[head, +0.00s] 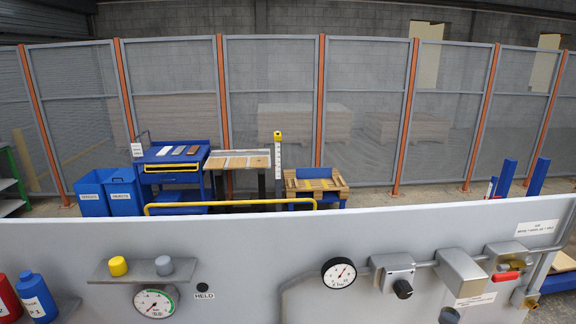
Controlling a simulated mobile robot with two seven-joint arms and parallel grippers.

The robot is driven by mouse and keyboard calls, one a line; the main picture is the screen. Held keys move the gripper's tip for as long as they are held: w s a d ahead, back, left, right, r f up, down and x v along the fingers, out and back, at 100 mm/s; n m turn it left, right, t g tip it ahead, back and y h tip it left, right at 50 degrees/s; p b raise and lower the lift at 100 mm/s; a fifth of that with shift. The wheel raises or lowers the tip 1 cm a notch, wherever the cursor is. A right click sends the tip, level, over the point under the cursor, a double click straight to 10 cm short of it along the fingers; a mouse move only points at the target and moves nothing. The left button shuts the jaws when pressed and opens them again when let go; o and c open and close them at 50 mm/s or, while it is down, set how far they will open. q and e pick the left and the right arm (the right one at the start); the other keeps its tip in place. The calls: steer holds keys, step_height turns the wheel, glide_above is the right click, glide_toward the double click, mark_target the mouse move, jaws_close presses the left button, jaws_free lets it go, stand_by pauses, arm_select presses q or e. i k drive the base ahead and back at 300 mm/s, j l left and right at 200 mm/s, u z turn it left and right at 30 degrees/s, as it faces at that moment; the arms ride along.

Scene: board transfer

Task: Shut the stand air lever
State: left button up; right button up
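A grey panel (240,248) spans the front of the head view. At its right end a short red lever handle (505,276) lies nearly level below a grey box (503,254). A brass-coloured fitting (524,297) sits just below and right of it. A grey pipe (541,282) runs down beside them. A white label (536,228) is above, its small print too fine to read. I cannot tell from the handle whether the air is open or shut. Neither of my grippers is in view, and nothing touches the lever.
The panel also carries a dial gauge (338,273), a black knob (402,289), a lower gauge (156,301) and a shelf with a yellow button (118,266). Bottles (36,296) stand at left. Behind are blue bins (122,191), a blue cart (172,158), a pallet (316,184) and mesh fencing.

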mark_target(499, 277)
steer(key=z, duration=1.4)
steer(key=i+l+u, duration=0.15)
steer(key=u, duration=0.3)
steer(key=i+l+u, duration=0.2)
steer(key=u, duration=0.25)
steer(key=i+l+u, duration=0.25)
steer(key=u, duration=0.2)
